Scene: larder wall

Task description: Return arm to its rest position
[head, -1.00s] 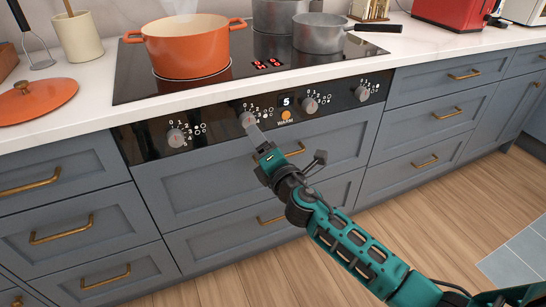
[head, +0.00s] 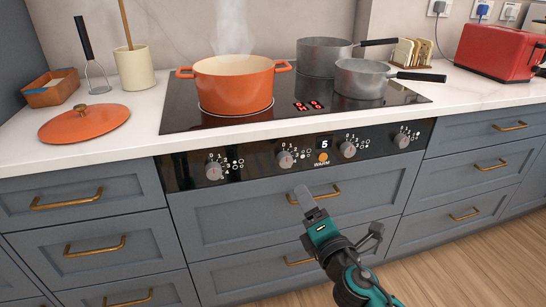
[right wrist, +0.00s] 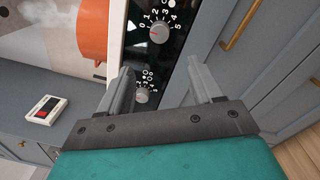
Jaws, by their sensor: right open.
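My right arm comes in from the lower right in the head view. Its gripper (head: 303,197) is in front of the drawer face below the knob panel (head: 265,160), apart from the knobs. In the right wrist view the two fingers (right wrist: 160,88) stand apart with nothing between them. One knob (right wrist: 159,32) shows above the fingers, and another (right wrist: 142,95) shows close to the left finger in the picture. My left gripper is not in view.
A steaming orange pot (head: 234,85) stands on the black hob (head: 180,115), with grey pans (head: 362,80) to its right. An orange lid (head: 84,123) lies on the counter (head: 25,135) at left. A red toaster (head: 498,52) stands at right. Drawer handles (head: 67,199) stick out from the fronts.

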